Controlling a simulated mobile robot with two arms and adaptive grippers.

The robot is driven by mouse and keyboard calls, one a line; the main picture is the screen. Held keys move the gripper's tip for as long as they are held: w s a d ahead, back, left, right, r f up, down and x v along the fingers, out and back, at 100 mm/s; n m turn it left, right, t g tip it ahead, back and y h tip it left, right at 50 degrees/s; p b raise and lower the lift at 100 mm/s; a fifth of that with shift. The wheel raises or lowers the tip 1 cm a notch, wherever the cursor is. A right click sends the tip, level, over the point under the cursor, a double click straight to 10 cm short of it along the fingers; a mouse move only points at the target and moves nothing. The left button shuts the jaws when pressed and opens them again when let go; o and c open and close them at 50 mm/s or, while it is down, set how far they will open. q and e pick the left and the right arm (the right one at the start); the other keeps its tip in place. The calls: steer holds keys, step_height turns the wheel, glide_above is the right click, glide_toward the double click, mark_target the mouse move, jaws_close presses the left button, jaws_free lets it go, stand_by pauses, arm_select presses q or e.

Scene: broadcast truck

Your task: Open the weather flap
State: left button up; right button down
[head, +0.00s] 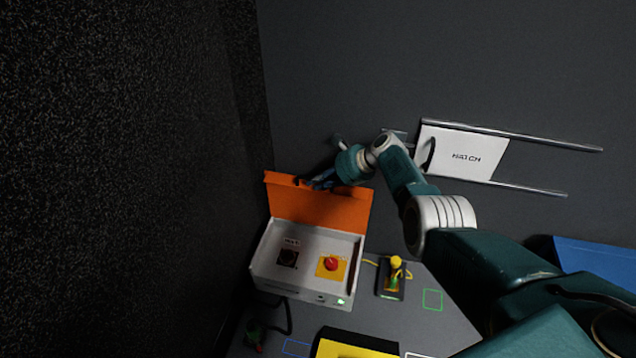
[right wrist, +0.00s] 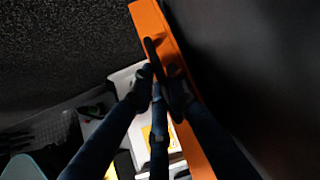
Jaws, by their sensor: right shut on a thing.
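The weather flap (head: 330,210) is an orange panel hinged along the back of a white box (head: 285,284). It stands raised, and the box's inside shows below it. My right gripper (head: 316,183) is at the flap's upper edge, its dark fingers partly hidden by the wrist. In the right wrist view the fingers (right wrist: 160,88) are closed around a dark handle (right wrist: 153,58) on the orange flap (right wrist: 148,18). My left gripper is not in view.
Inside the box are a dark switch (head: 287,258) and a red button on a yellow plate (head: 343,269). A yellow-topped joystick (head: 395,272) stands right of the box. A white hatch panel (head: 466,152) with rails is on the wall. A speckled dark wall (head: 120,180) is close on the left.

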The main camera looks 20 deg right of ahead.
steer(key=shift+w+r, duration=0.1)
steer(key=c, duration=1.9)
jaws_free()
steer(key=shift+c, duration=0.2)
steer(key=v, duration=1.2)
